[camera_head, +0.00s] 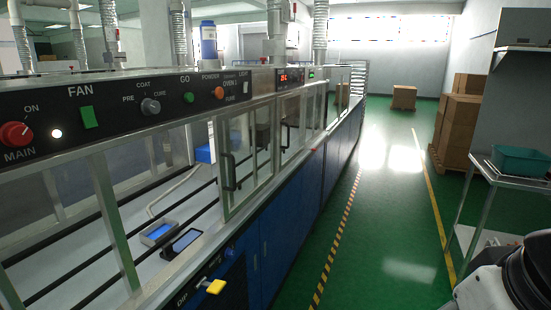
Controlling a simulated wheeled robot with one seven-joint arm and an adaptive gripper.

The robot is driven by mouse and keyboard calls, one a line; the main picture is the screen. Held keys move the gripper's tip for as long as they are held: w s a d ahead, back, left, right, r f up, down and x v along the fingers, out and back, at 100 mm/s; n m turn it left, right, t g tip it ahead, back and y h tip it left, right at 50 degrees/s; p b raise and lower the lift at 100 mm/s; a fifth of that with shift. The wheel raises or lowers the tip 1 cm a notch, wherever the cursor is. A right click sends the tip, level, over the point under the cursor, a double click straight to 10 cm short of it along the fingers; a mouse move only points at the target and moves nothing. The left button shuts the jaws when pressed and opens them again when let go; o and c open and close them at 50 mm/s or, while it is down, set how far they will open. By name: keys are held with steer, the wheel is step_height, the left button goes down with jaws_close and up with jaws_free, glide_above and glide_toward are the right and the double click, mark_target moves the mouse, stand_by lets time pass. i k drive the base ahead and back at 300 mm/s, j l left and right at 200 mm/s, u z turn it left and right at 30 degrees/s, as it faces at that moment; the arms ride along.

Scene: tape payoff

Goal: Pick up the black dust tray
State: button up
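A small dark, black-rimmed tray (181,243) lies inside the long machine, on the pale ledge just behind its front edge, left of the middle of the view. It looks like the black dust tray. Its inside looks bluish grey; I cannot tell whether it holds anything. A lighter grey tray with blue inside (158,233) lies just left of it. The white and black part at the lower right corner is my own arm. My gripper's fingers do not show, and nothing of mine is near the trays.
The machine's glass-panelled front has a dark door handle (229,171) right of the trays. A yellow knob (215,286) juts from the blue front below. A metal cart (511,176) with a teal bin (521,161) stands at right. The green aisle (385,225) between is clear.

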mark_target(170, 250)
steer(key=z, duration=1.25)
steer(key=u, duration=2.2)
steer(key=i+j+z, duration=0.1)
steer(key=i+z, duration=0.4)
steer(key=i+j+z, duration=0.45)
steer(key=i+l, duration=0.05)
steer(key=l, duration=0.05)
